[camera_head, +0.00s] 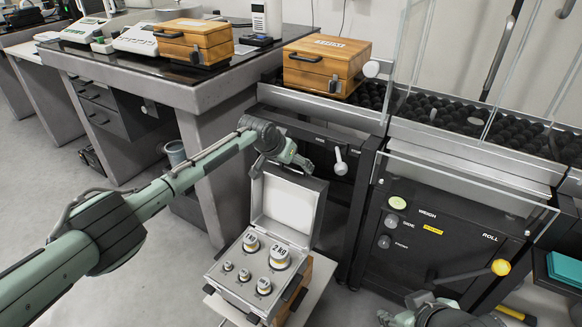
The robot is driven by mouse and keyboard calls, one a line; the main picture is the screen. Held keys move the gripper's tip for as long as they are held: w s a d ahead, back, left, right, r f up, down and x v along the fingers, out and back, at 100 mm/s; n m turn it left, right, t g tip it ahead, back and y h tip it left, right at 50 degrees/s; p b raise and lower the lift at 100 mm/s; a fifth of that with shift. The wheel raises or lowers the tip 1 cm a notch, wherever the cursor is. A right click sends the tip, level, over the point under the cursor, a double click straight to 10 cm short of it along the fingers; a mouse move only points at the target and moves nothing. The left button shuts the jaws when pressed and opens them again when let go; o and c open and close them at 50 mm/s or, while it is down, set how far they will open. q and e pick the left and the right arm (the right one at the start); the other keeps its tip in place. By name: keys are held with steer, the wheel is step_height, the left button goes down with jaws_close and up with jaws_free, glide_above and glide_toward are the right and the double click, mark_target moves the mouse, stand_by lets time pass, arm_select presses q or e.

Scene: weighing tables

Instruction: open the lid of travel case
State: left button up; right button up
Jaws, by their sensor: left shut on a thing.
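Several weights sit inside, including one marked 2 KG (280,257) and a smaller one marked 1 KG (250,243). My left gripper (284,166) is shut on the lid at its top edge; its fingertips are partly hidden. My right gripper (408,312) is at the bottom edge, partly cut off, right of the case and apart from it; its jaw state is unclear.
A black roll cabinet (410,248) with knobs and a yellow-tipped lever (499,267) stands to the right, under clear panels. A wooden case (326,63) rests on the roller bench behind. A dark-topped table (187,90) carries scales and another wooden case (194,42). Floor at left is free.

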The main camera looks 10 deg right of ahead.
arm_select(q)
steer(key=shift+w+d, duration=0.35)
steer(key=shift+d, duration=0.15)
arm_select(e)
steer(key=shift+t+y, duration=0.4)
steer(key=shift+t, duration=0.5)
steer(key=shift+w+a+r, duration=0.25)
steer(key=shift+w+a, duration=0.1)
steer(key=shift+w, duration=0.2)
steer(key=shift+w+a+r, duration=0.3)
steer(key=shift+w+a, duration=0.1)
steer(key=shift+w, duration=0.2)
steer(key=shift+w+a+r, duration=0.25)
steer(key=shift+w+a, duration=0.1)
steer(key=shift+w, duration=0.2)
arm_select(q)
steer(key=o, duration=1.4)
steer(key=shift+a, duration=0.1)
steer(key=shift+a, duration=0.1)
steer(key=v, duration=1.2)
steer(key=shift+w, duration=0.1)
